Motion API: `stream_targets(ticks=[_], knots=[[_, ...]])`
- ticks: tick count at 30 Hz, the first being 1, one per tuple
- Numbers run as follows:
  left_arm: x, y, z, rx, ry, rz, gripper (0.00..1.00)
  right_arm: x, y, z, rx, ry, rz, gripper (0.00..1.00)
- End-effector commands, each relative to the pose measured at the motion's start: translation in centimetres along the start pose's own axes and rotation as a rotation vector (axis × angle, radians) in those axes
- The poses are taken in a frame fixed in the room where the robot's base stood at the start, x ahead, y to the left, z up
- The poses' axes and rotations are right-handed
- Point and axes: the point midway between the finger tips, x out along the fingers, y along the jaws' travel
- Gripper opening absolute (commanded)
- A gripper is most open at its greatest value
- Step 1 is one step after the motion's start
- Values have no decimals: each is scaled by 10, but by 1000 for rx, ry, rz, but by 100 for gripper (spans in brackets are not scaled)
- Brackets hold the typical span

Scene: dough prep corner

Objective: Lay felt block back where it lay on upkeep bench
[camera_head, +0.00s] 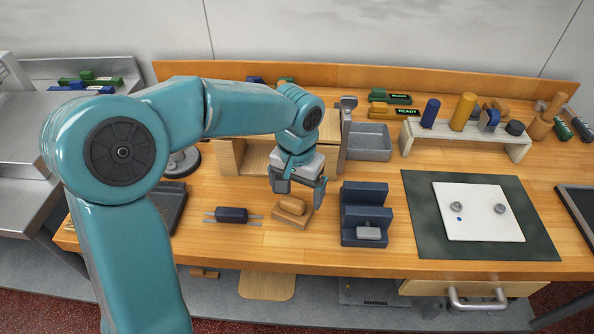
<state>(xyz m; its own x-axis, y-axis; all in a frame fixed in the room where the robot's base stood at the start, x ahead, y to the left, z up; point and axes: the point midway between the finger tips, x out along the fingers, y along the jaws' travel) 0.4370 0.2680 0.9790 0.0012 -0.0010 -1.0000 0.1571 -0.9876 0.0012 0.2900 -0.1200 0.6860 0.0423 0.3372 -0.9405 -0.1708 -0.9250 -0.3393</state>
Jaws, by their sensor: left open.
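The upkeep bench (345,257) is a wooden worktop across the view. A tan block with a rounded top piece (291,208) lies on it near the front middle; it may be the felt block, though its material is hard to tell. My left gripper (298,195) is open just above this block, with its fingers pointing down. I cannot tell whether the fingers touch it. My right gripper is out of view.
A dark blue stepped stand (365,213) holds a small grey piece to the right of the block. A dark blue roller (232,215) lies to the left. A wooden cubby (229,157) and grey tray (370,143) stand behind. A dark mat (425,215) carries a white plate (478,226).

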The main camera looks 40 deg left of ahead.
Motion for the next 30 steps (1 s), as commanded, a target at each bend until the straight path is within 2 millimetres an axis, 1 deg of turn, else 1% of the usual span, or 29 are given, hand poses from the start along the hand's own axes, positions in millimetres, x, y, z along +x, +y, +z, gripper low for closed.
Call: stream_targets(ticks=[1, 6, 9, 12, 16, 30], knots=[[-14, 1, -1, 0, 6, 2, 93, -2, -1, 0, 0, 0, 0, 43], [-51, 0, 0, 1, 4, 1, 93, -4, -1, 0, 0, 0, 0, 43], [-65, 0, 0, 0, 3, 1, 93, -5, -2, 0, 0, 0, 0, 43], [-74, 0, 0, 1, 1, 1, 93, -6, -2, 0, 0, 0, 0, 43], [-77, 0, 0, 1, -1, 1, 93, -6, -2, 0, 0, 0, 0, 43], [-76, 0, 0, 0, -1, 1, 93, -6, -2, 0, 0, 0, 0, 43]])
